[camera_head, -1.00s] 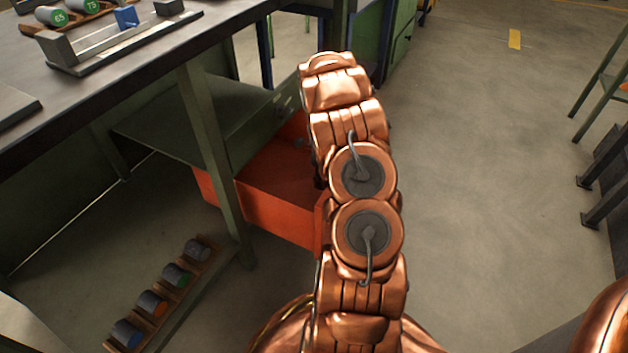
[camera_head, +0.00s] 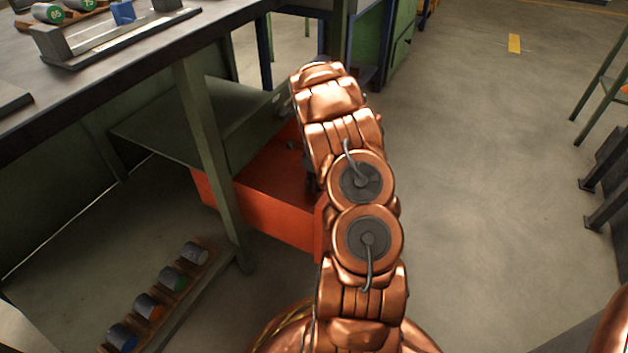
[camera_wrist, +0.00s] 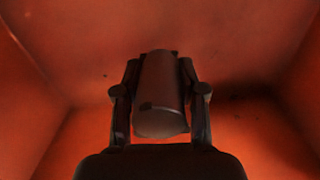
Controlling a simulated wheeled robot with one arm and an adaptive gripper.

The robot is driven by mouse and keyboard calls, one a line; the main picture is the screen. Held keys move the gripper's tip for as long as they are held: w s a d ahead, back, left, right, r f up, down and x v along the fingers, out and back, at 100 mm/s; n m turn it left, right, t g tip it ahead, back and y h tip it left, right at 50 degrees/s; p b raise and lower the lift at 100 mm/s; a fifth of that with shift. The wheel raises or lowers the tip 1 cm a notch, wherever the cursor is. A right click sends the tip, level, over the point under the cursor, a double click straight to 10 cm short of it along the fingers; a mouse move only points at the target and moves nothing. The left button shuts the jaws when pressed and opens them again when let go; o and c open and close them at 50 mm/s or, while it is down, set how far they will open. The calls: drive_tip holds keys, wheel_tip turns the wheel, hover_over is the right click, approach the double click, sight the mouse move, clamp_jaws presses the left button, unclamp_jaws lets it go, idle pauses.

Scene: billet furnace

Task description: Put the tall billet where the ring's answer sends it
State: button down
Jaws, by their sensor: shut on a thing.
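In the wrist view my gripper (camera_wrist: 160,92) is shut on a dark, cylindrical billet (camera_wrist: 160,85), with one finger on each side of it. Orange-red walls surround them, so the billet is held inside or over the orange-red bin (camera_wrist: 40,95). In the head view the same bin (camera_head: 275,222) sits on the floor under the bench, beside a green leg. My arm hides the bin's right part, and the gripper and billet are hidden behind it. No ring shows clearly.
A rack (camera_head: 168,312) on the floor holds several dark cylinders with coloured ends. A green shelf (camera_head: 185,120) hangs beside the bin.

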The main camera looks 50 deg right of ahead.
drive_tip(key=shift+f, duration=0.25)
drive_tip(key=c, duration=0.7)
unclamp_jaws()
drive_tip(key=shift+o, duration=0.2)
drive_tip(key=shift+r, duration=0.1)
wheel_tip(320, 180, up, 8)
drive_tip(key=p, duration=0.2)
drive_tip(key=shift+r+p, duration=0.25)
drive_tip(key=shift+p, duration=0.05)
